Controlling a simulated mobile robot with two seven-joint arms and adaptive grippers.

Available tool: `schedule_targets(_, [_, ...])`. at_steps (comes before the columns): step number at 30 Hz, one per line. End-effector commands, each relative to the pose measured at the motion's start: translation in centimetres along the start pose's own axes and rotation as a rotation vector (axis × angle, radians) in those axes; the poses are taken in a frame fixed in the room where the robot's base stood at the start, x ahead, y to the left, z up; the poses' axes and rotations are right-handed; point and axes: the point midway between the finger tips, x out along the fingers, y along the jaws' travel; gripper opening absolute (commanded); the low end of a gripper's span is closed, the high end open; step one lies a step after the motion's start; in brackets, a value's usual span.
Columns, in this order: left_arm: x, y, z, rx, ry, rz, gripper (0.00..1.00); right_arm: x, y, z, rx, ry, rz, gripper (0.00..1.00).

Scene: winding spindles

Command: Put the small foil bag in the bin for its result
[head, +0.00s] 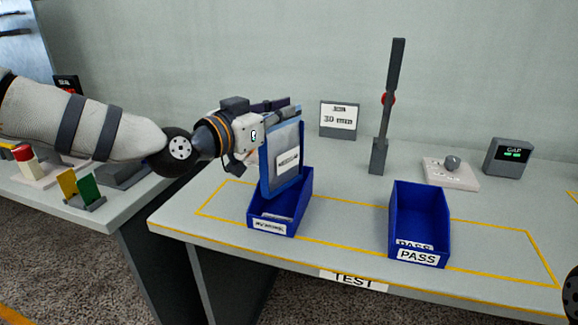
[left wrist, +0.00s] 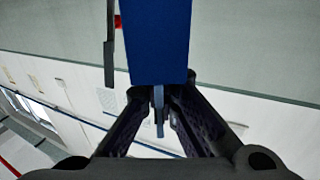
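The small foil bag (head: 281,173) is a flat, upright pouch with blue edges, a silvery face and a white label. My left gripper (head: 290,112) is shut on its top edge. In the left wrist view the bag is a blue panel (left wrist: 158,40) reaching away from between the fingers (left wrist: 158,100). The bag hangs over the left blue bin (head: 302,203), whose label is too small to read surely. Its lower end overlaps the bin's opening; I cannot tell if it is inside. The right blue bin (head: 440,220) is labelled PASS.
The bins stand inside a yellow outline on the grey test table (head: 345,215). Behind them are a tall dark lever (head: 386,120), a 30 mm sign (head: 338,120), a pale block with a grey knob (head: 451,172) and a display with green lights (head: 508,156).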

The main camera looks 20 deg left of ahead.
Motion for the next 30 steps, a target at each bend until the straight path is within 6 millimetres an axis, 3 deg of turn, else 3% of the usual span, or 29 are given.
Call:
schedule_targets(1, [0.1, 0.0, 1.5, -0.004, -0.007, 0.000, 0.00, 0.5, 0.0, 0.3, 0.000, -0.014, 0.001, 0.40])
schedule_targets(10, [0.0, 0.1, 5.9, -0.003, -0.005, 0.000, 0.00, 1.5, 0.1, 0.8, -0.001, -0.041, 0.002, 0.40])
schedule_targets(19, [0.0, 0.1, 5.8, 0.001, 0.001, 0.000, 0.00, 1.4, 0.1, 0.8, -0.001, -0.040, 0.002, 0.40])
schedule_targets(22, [0.0, 0.1, 5.7, 0.001, 0.001, 0.000, 0.23, 1.4, 0.1, 0.8, -0.001, -0.039, 0.002, 0.40])
schedule_targets(23, [0.0, 0.1, 5.7, 0.001, 0.001, 0.000, 0.25, 1.4, 0.1, 0.8, -0.001, -0.039, 0.002, 0.40])
schedule_targets(30, [0.0, 0.1, 5.7, 0.001, 0.002, 0.000, 0.25, 1.4, 0.1, 0.8, -0.001, -0.039, 0.002, 0.40])
